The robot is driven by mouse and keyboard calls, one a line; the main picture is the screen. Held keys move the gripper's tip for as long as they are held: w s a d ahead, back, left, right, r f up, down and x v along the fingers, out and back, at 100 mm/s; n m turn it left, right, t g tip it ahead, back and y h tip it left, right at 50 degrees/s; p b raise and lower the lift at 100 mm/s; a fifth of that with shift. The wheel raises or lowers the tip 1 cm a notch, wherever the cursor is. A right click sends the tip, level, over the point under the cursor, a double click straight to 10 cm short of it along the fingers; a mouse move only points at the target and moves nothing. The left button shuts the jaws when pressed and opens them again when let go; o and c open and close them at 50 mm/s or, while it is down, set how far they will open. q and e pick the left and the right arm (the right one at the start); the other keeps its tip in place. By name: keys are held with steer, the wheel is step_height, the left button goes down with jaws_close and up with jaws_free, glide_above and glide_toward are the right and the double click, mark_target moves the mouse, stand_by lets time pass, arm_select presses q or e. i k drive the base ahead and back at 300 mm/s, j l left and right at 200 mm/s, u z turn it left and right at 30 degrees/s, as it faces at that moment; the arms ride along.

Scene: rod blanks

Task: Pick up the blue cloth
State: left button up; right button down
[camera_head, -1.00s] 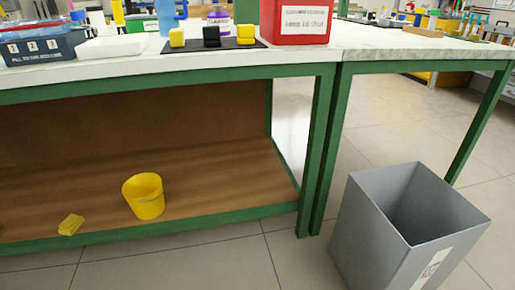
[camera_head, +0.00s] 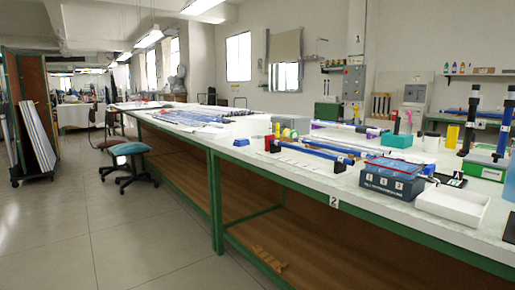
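I cannot make out a blue cloth with certainty. A flat blue piece with red edging (camera_head: 400,166) lies on top of a dark blue-grey box (camera_head: 388,184) on the near right part of the workbench. It is too small to tell whether it is cloth. Neither of my grippers is in view.
The long white-topped, green-framed workbench (camera_head: 330,186) runs from near right to far left. A white tray (camera_head: 452,207) and blue rods (camera_head: 318,150) lie on it. Chairs (camera_head: 128,152) and a panel rack (camera_head: 30,115) stand left. The floor (camera_head: 110,220) between is clear.

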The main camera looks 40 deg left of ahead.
mark_target(240, 143)
steer(key=j+u, duration=0.1)
steer(key=u, duration=1.4)
